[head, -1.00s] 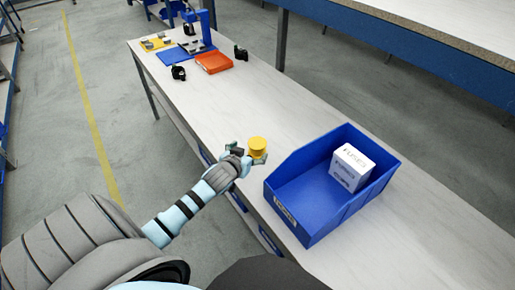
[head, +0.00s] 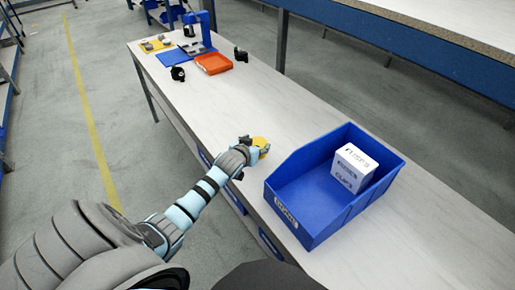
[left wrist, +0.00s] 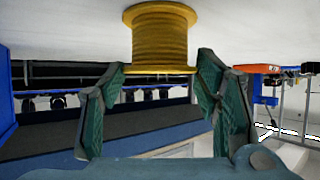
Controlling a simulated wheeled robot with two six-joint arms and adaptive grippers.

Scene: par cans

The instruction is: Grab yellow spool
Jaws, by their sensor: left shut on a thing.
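The yellow spool (head: 261,143) is at the white workbench, left of the blue bin, and is partly hidden by my left gripper (head: 253,147) in the head view. In the left wrist view the ribbed spool (left wrist: 160,40) shows at the top centre, with the green fingers of my left gripper (left wrist: 160,68) on either side of its flanged end. The left gripper is shut on the spool. I cannot tell whether the spool touches the bench. My right gripper is not in view.
A blue bin (head: 283,196) holding a white box (head: 353,168) stands right of the spool. At the bench's far end are an orange tray (head: 213,64), a blue stand (head: 207,32) and black items (head: 178,73). The bench (head: 215,108) between is clear.

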